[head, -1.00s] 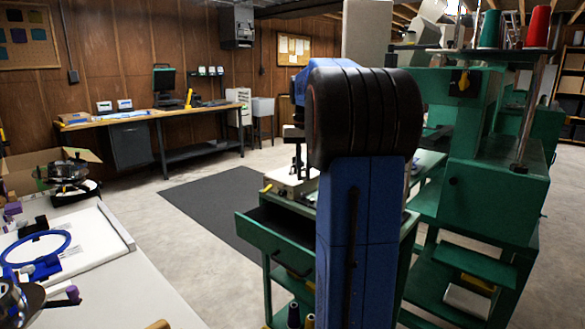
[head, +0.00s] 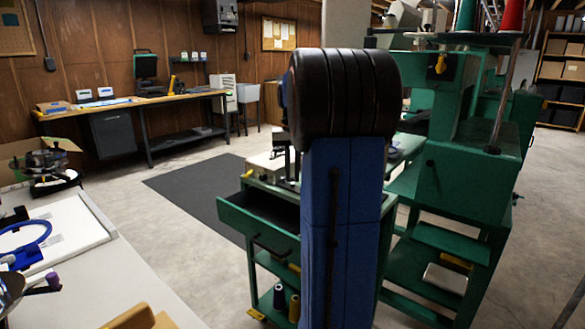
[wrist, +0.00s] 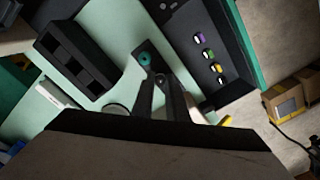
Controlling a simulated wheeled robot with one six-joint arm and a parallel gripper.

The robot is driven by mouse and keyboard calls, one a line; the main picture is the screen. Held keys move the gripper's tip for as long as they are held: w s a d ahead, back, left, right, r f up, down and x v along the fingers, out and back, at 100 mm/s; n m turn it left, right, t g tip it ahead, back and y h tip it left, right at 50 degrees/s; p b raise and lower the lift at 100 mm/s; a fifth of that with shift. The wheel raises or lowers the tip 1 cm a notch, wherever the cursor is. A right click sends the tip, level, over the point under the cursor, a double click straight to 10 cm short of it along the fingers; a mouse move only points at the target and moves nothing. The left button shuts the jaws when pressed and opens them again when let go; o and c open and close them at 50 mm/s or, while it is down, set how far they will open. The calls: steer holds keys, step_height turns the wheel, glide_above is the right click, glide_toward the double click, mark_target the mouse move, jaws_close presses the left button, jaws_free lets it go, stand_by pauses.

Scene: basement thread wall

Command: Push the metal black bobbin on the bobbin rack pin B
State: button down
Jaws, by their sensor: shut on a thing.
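In the wrist view my gripper (wrist: 165,88) points down over a pale green surface (wrist: 112,40). Its two dark fingers are close together, shut on a small dark thing, apparently the black bobbin (wrist: 160,82), which is mostly hidden between the tips. No pin marked B can be read. In the head view my arm hides the gripper and the bobbin.
A black block with compartments (wrist: 75,62) and a teal round piece (wrist: 145,58) lie near the gripper. In the head view a green cart with an open drawer (head: 262,222) stands behind my arm, and a green machine (head: 465,165) to its right. A white-topped table (head: 115,270) is at left.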

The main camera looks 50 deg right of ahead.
steer(key=shift+f, duration=0.3)
steer(key=shift+f, duration=0.2)
stand_by(0.7)
steer(key=c, duration=1.7)
jaws_free()
steer(key=shift+o, duration=0.2)
step_height(320, 180, up, 17)
steer(key=shift+r, duration=0.2)
steer(key=shift+a, duration=0.1)
